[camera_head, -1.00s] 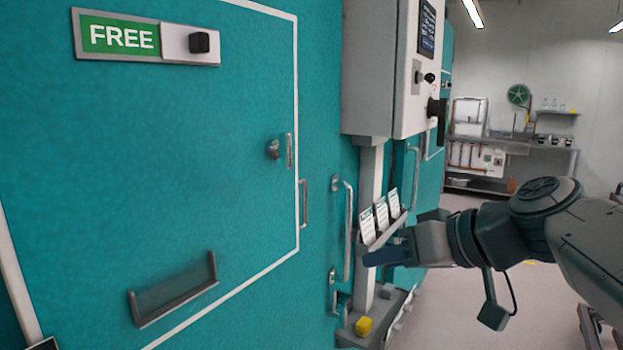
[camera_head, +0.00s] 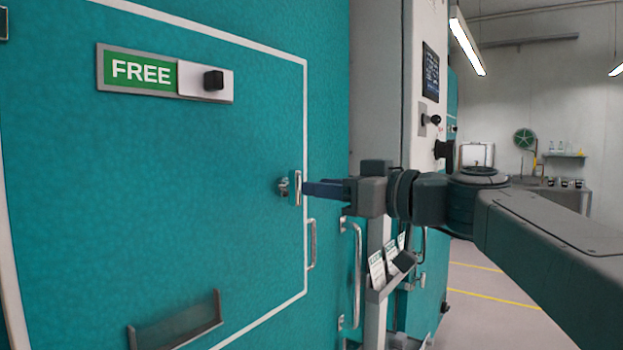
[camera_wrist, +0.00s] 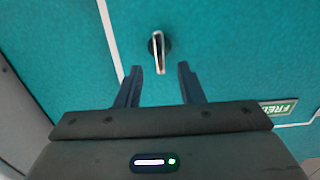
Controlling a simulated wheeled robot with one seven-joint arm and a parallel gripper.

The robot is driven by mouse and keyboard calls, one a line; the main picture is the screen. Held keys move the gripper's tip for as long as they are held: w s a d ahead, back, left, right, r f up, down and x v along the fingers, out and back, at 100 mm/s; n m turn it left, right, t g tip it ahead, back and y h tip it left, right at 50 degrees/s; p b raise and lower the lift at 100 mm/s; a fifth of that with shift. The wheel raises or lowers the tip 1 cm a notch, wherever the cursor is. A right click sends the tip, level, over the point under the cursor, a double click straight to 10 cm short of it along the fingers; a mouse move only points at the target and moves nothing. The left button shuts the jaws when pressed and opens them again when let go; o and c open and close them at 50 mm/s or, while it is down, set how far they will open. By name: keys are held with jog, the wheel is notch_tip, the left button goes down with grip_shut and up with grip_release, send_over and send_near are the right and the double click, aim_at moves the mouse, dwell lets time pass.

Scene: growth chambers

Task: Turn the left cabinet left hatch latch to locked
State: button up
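The hatch latch (camera_head: 297,188) is a small metal handle on a round base on the teal hatch (camera_head: 130,200), near its right edge. The handle stands upright in the head view. My gripper (camera_head: 308,187) is level with the latch, its fingers pointing left at it. In the wrist view my gripper (camera_wrist: 158,70) is open, and the latch (camera_wrist: 159,50) lies ahead, its handle end between the two fingertips. No contact with either finger shows. A green FREE sign (camera_head: 140,72) with a black knob (camera_head: 213,80) is at the hatch's upper part.
A vertical grab handle (camera_head: 312,244) is just below and right of the latch. A longer handle (camera_head: 355,270) and a card holder (camera_head: 385,280) are below my arm. The floor at right is clear.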

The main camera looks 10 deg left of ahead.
aim_at(299, 185)
jog(key=p+x, duration=0.1)
jog(key=x, duration=0.3)
jog(key=shift+w+a, duration=0.15)
jog(key=shift+a, duration=0.25)
grip_shut()
